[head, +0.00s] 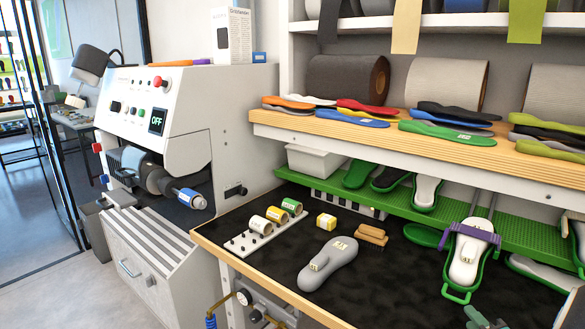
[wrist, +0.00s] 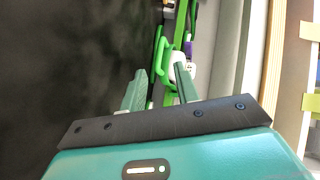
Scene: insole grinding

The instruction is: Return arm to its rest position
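My gripper (wrist: 161,70) shows in the wrist view. Its two green fingers stand apart with nothing visibly held between them. Beyond the fingertips is a green holder with a white insole and a purple strap. The same holder (head: 461,288) is at the right of the bench in the head view, with the insole (head: 466,262) strapped in it. A small green part at the lower right edge of the head view may be my finger; most of my arm is out of view there.
A wooden shelf (head: 390,135) with several insoles overhangs the bench. The grinding machine (head: 190,115) stands left, its display reading OFF.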

